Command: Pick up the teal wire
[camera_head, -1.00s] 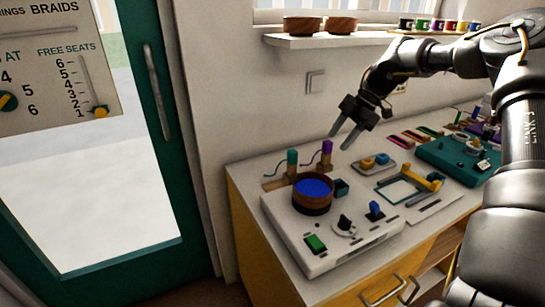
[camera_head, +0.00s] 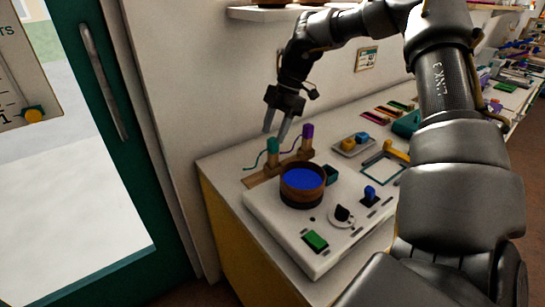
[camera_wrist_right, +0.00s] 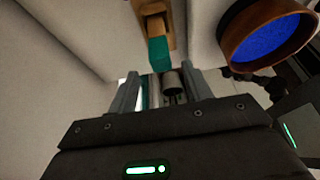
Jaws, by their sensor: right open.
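The teal wire (camera_head: 273,147) has a teal upright grip and a thin curly strand to its left. It stands in a wooden block (camera_head: 262,179) at the back left of the counter. In the right wrist view its teal end (camera_wrist_right: 159,51) lies just beyond the fingertips. My right gripper (camera_head: 276,136) is open and pointing down at the teal grip, very close to it. The right wrist view shows the two fingers (camera_wrist_right: 163,84) apart with the teal end ahead between them. Whether they touch it I cannot tell. My left gripper is not in view.
A purple wire (camera_head: 307,137) stands close to the right of the teal one. A white board holds a round wooden bowl of blue beads (camera_head: 303,182), a green button (camera_head: 315,240) and a black knob (camera_head: 343,213). The wall is close behind; a teal-framed door stands left.

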